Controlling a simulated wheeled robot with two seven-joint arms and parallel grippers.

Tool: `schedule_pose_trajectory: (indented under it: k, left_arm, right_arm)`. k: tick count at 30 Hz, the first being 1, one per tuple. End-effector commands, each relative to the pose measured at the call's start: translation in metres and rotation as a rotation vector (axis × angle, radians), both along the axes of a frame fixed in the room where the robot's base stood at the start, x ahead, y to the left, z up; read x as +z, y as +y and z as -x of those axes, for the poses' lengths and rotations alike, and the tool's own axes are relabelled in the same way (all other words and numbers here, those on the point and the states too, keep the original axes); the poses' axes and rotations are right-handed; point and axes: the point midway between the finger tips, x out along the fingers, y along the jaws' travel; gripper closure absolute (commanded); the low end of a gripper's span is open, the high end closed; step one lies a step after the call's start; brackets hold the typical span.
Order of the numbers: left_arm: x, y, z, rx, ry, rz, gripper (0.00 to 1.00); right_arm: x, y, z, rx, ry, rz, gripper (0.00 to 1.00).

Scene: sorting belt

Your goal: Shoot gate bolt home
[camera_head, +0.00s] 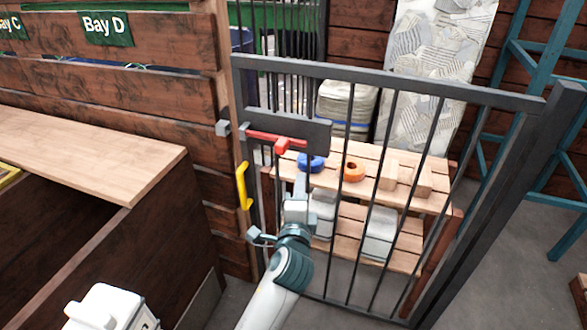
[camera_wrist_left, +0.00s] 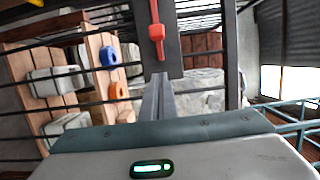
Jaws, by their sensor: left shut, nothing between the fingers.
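The red gate bolt (camera_head: 262,137) lies level across a dark plate (camera_head: 318,133) on the barred metal gate (camera_head: 375,79). Its red handle (camera_head: 282,147) hangs down; the bolt and handle also show in the left wrist view (camera_wrist_left: 157,38). The bolt's left end is at a small grey bracket (camera_head: 243,131). A grey keeper (camera_head: 222,128) sits on the wooden post, with a gap between the two. My left gripper (camera_head: 299,186) is shut and empty, below the handle and apart from it. Its fingers (camera_wrist_left: 158,92) point toward the handle. My right gripper is out of view.
A yellow pull handle (camera_head: 243,187) is below the bolt, left of my gripper. Behind the bars stands a wooden shelf (camera_head: 415,200) with a blue ring (camera_head: 311,163) and an orange ring (camera_head: 353,169). A wooden worktop (camera_head: 90,150) is at left.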

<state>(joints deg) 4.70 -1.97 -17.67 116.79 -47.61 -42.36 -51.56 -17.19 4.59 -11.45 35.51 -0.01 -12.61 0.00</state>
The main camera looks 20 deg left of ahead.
Motion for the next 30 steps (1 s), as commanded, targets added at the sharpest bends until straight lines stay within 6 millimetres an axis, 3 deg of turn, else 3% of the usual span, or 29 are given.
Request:
schedule_pose_trajectory:
  k: [8,21,30]
  left_arm:
    - [0.003,0.006,-0.025,0.001,0.000,-0.001,1.00]
    - [0.003,0.021,-0.097,0.001,0.001,-0.002,1.00]
    - [0.001,0.056,-0.097,0.000,0.002,0.000,1.00]
  right_arm:
    - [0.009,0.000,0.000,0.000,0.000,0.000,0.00]
    - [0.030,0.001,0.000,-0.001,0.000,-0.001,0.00]
    - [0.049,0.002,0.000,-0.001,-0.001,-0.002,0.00]
